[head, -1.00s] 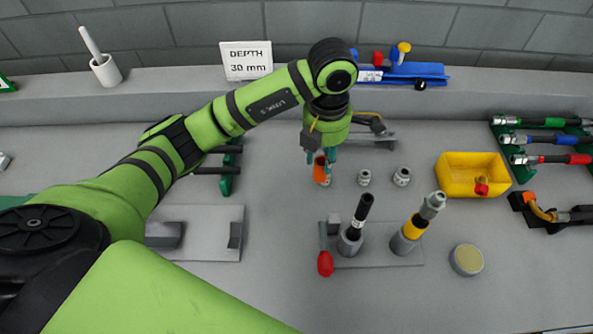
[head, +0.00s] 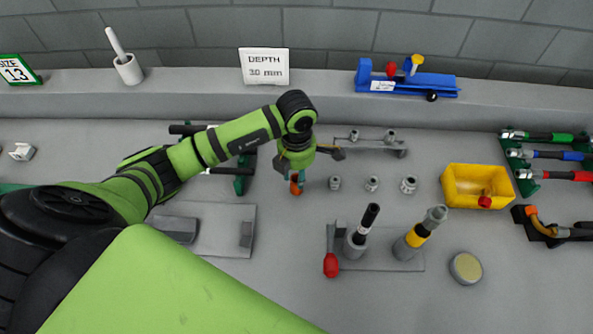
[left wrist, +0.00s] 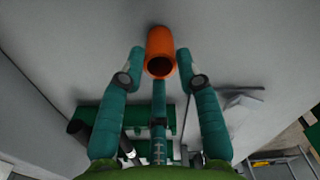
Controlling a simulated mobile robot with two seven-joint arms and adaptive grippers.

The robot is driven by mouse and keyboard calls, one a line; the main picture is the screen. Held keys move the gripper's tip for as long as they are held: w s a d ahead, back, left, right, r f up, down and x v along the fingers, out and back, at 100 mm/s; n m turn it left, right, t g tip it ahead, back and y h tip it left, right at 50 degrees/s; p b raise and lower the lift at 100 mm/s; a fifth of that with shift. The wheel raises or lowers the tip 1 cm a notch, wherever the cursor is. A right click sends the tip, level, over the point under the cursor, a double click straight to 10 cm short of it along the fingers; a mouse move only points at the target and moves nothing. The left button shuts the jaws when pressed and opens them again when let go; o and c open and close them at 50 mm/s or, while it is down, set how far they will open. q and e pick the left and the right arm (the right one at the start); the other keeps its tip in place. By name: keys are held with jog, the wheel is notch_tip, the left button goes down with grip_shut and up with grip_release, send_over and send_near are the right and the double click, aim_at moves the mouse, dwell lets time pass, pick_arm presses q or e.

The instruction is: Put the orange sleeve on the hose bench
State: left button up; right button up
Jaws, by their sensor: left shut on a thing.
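The orange sleeve (head: 294,188) is a short open tube. My left gripper (head: 297,182) is shut on it, and in the head view it hangs over the middle of the grey worktop. In the left wrist view the sleeve (left wrist: 161,52) sits between the fingertips, its round open end facing the camera. Whether it touches the worktop is unclear. Which fixture is the hose bench I cannot tell for sure; a grey plate with raised blocks (head: 212,247) lies left of the gripper. My right gripper is not in view.
Small metal fittings (head: 372,183) stand right of the gripper. A grey stand (head: 380,260) holds two upright tools. A yellow bin (head: 460,203) and a hose rack (head: 525,185) are at the right. A green rack (head: 243,180) is close on the left.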

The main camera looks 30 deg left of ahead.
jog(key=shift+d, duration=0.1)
pick_arm(q)
jog(key=shift+f, duration=0.2)
jog(key=o, duration=1)
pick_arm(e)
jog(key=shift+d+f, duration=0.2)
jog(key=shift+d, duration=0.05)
pick_arm(q)
jog(key=shift+r, duration=0.25)
jog(key=shift+w+r, duration=0.1)
jog(key=shift+r, duration=0.2)
notch_tip(320, 180, up, 11)
jog(key=b, duration=0.3)
jog(key=shift+r, duration=0.2)
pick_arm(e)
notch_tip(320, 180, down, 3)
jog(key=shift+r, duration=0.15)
